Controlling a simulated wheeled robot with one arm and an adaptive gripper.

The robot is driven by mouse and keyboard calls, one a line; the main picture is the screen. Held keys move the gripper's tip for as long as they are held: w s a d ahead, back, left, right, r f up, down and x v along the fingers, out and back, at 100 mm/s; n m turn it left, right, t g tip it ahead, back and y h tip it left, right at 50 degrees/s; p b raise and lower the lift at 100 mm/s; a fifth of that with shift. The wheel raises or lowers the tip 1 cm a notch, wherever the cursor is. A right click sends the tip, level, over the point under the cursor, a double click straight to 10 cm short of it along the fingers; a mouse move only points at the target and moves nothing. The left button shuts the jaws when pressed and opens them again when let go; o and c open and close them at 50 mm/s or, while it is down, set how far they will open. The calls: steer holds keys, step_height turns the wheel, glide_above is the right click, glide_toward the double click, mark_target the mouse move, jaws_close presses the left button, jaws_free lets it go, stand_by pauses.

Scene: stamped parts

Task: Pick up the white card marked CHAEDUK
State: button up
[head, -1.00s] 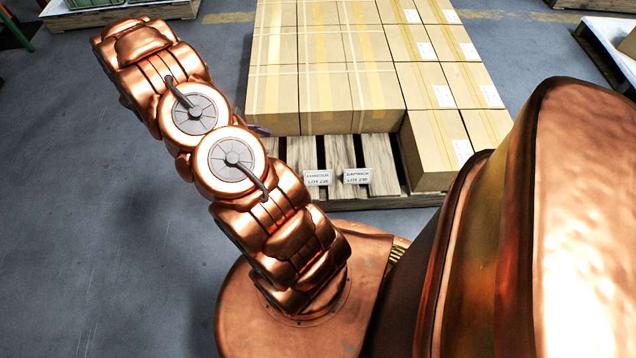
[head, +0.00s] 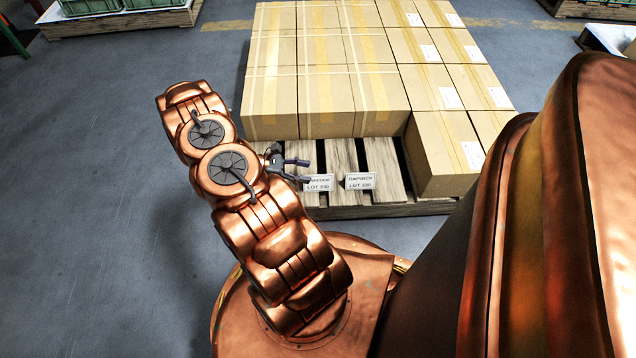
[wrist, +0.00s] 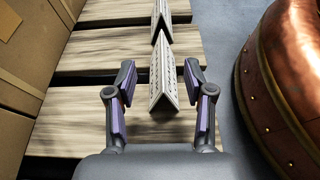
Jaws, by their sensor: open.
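Two white folded tent cards stand on the pallet slats. The left card (head: 319,184) has small print, its top line partly covered by a finger; it seems to be the CHAEDUK one, with LOT 230 below. The right card (head: 360,181) carries a different name, too small to read surely. My gripper (head: 300,171) is open and empty at the left side of the left card. In the wrist view its two fingers (wrist: 161,84) are spread on either side of the near card (wrist: 161,72), with visible gaps. The other card (wrist: 160,17) stands in line behind it.
Cardboard boxes (head: 325,95) are stacked on the wooden pallet (head: 400,206) behind the cards, and their side (wrist: 22,90) runs along the left of the wrist view. My copper body is close on the right. Grey floor is clear at left.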

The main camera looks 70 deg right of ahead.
mark_target(315, 175)
steer(key=b+x, duration=0.1)
steer(key=x, duration=0.1)
steer(key=b+x, duration=0.1)
steer(key=x, duration=0.1)
steer(key=shift+a+f, duration=0.15)
steer(key=shift+f, duration=0.1)
steer(key=shift+s+d+b, duration=0.25)
steer(key=shift+s+b, duration=0.1)
steer(key=shift+s, duration=0.25)
jaws_close()
